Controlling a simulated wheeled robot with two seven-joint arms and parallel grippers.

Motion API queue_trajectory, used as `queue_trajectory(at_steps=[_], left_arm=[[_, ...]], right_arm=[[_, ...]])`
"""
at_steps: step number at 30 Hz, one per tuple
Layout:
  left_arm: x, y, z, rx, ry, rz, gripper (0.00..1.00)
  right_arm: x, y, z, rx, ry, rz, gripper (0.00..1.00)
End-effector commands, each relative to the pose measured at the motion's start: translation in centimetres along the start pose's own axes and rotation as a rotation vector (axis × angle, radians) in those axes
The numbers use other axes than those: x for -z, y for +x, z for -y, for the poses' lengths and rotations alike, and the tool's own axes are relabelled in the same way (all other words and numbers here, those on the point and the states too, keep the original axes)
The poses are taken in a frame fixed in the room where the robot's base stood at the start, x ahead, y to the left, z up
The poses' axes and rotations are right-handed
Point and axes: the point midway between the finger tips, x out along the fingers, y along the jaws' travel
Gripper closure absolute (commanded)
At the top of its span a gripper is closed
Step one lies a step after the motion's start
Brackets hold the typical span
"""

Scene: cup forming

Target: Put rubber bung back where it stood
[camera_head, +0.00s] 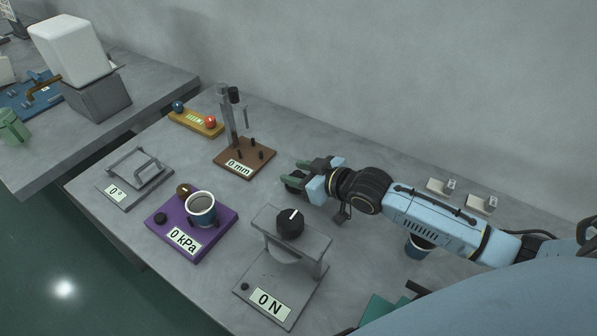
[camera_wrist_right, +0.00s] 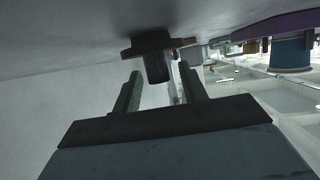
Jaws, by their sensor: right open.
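My right gripper (camera_head: 297,174) is open, low over the table between the 0 mm stand and the 0 N press. A dark, flanged piece that looks like the rubber bung (camera_head: 292,185) stands on the table at its fingertips, partly hidden by them. In the right wrist view, whose picture is upside down, the bung (camera_wrist_right: 154,62) has a wide flange against the table and a narrower stem. It lies ahead of and between the two open fingers (camera_wrist_right: 160,82); I cannot tell whether they touch it. My left gripper is not visible.
A purple 0 kPa base (camera_head: 162,230) carries a blue cup (camera_head: 201,207). The brown 0 mm stand (camera_head: 229,153) is behind left, the grey 0 N press (camera_head: 252,284) in front. Another cup (camera_head: 416,248) is partly under my right arm. A wall bounds the back.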

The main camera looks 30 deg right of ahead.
Motion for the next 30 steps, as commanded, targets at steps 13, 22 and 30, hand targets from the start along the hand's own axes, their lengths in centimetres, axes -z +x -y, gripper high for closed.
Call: queue_trajectory(at_steps=[13, 22, 30], left_arm=[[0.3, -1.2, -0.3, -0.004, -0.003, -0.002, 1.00], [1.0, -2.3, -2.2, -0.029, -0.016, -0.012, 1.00], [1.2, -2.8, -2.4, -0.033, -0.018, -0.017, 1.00]], right_arm=[[0.8, -4.5, 0.1, 0.001, 0.001, 0.008, 0.58], [1.0, -9.7, 0.1, 0.001, 0.001, 0.007, 0.58], [1.0, -12.1, 0.0, 0.000, 0.002, 0.004, 0.58]])
